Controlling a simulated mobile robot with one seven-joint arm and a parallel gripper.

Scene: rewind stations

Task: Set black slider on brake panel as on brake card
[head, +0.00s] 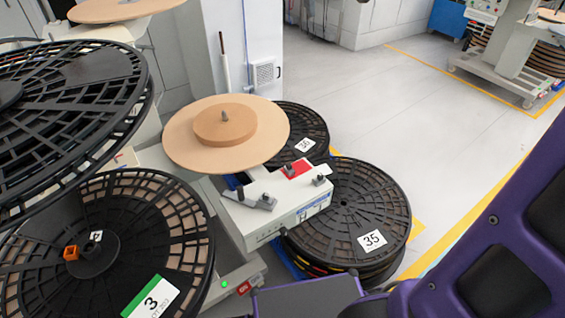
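A white rewind station (285,212) stands in the middle of the head view. The front face carries small markings I cannot read. No brake card can be identified. My gripper is not in view; only my purple arm shows at the right.
A round tan disc with a smaller core (224,126) sits behind the station. Black reels marked 35 (371,240) and 30 (306,146) lie to the right. Large black reels (95,75) crowd the left; one bears a green-edged card marked 3 (150,299).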

